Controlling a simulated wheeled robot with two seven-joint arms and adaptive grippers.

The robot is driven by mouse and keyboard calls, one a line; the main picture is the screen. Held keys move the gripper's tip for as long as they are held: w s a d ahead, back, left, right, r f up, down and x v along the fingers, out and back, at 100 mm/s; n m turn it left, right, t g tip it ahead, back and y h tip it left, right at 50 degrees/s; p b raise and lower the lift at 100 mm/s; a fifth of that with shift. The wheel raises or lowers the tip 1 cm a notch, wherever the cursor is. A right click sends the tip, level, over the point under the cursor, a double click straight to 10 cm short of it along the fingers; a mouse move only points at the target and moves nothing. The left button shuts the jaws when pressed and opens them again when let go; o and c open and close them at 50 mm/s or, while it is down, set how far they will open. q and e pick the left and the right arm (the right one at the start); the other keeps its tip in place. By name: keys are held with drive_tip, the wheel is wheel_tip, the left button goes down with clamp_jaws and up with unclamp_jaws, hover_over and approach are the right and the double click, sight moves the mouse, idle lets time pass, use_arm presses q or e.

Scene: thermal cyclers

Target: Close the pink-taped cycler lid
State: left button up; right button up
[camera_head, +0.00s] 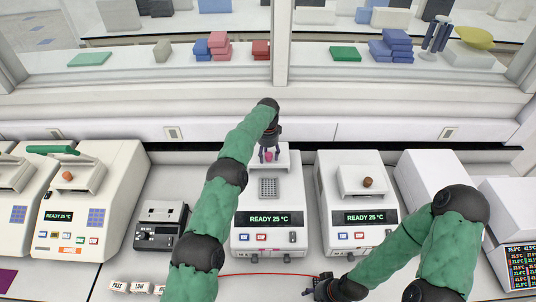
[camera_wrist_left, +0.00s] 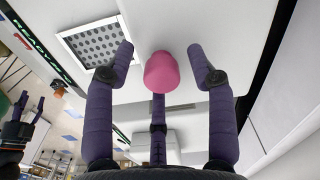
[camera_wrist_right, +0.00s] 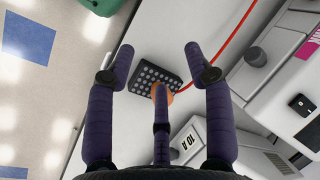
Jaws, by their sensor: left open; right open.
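The middle cycler (camera_head: 269,220) stands with its lid (camera_head: 282,158) raised and its well block (camera_head: 269,187) exposed. A pink knob (camera_head: 268,156) is on the lid, and it also shows in the left wrist view (camera_wrist_left: 161,72). My left gripper (camera_head: 268,152) is open, with its fingers on either side of the knob and visible gaps between them. In the right wrist view, a pink label (camera_wrist_right: 312,47) shows on a white housing; I cannot tell which cycler that is. My right gripper (camera_head: 318,290) is open and low at the front; it also shows in the right wrist view (camera_wrist_right: 157,62).
The right cycler (camera_head: 361,215) has a brown knob and stands close beside the middle one. A grey device (camera_head: 160,225) is to the left, beside another cycler (camera_head: 95,210). A red cable (camera_head: 270,274) crosses the front. A dark rack (camera_wrist_right: 150,76) lies below my right gripper.

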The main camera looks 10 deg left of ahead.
use_arm(q)
drive_tip(key=shift+f, duration=0.25)
clamp_jaws()
use_arm(e)
drive_tip(key=shift+d, duration=0.1)
